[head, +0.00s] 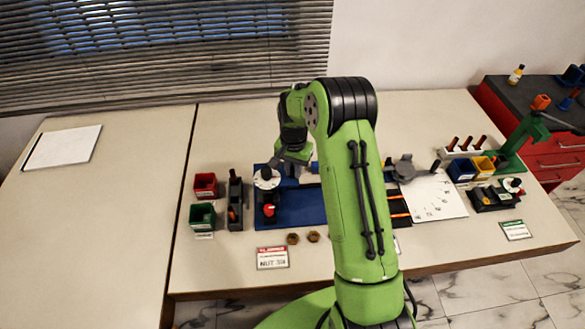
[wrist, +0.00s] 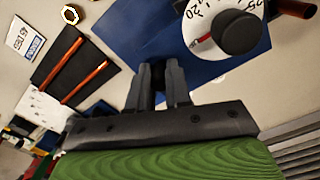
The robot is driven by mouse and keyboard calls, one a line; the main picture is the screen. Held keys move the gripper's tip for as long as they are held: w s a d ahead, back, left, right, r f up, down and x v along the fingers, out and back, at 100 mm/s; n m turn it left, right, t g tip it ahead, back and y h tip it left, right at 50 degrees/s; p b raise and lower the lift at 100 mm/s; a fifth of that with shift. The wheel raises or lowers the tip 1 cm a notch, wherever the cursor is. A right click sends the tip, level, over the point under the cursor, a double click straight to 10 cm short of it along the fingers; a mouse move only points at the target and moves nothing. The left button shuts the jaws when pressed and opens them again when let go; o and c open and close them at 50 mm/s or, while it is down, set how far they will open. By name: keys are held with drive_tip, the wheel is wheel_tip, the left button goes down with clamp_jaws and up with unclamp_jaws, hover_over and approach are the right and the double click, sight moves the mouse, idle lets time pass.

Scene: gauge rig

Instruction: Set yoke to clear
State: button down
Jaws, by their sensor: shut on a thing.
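My gripper (wrist: 158,88) is shut on a small dark part on or just above the blue plate. The fingers hide most of it, so I cannot tell whether it is the yoke. In the head view my gripper (head: 291,156) is at the back edge of the blue plate (head: 303,212). A white numbered dial (wrist: 204,20) with a black round knob (wrist: 236,32) is right of the fingers in the wrist view. The dial also shows in the head view (head: 266,184), left of my gripper. No "clear" mark is readable.
A red bin (head: 205,186) and a green bin (head: 202,215) stand left. Two brass nuts (head: 293,238) and a red-and-white card (head: 272,258) lie in front. A white sheet (head: 435,197) lies right.

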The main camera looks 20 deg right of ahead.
drive_tip(key=s+d, duration=0.2)
drive_tip(key=d, duration=0.7)
drive_tip(key=shift+s+d, duration=0.15)
drive_tip(key=shift+s, duration=0.05)
drive_tip(key=c, duration=1.1)
unclamp_jaws()
drive_tip(key=shift+d, duration=0.1)
drive_tip(key=shift+o, duration=0.2)
drive_tip(key=shift+r, duration=0.15)
wheel_tip(320, 180, up, 16)
drive_tip(key=p, duration=0.1)
drive_tip(key=shift+f, duration=0.2)
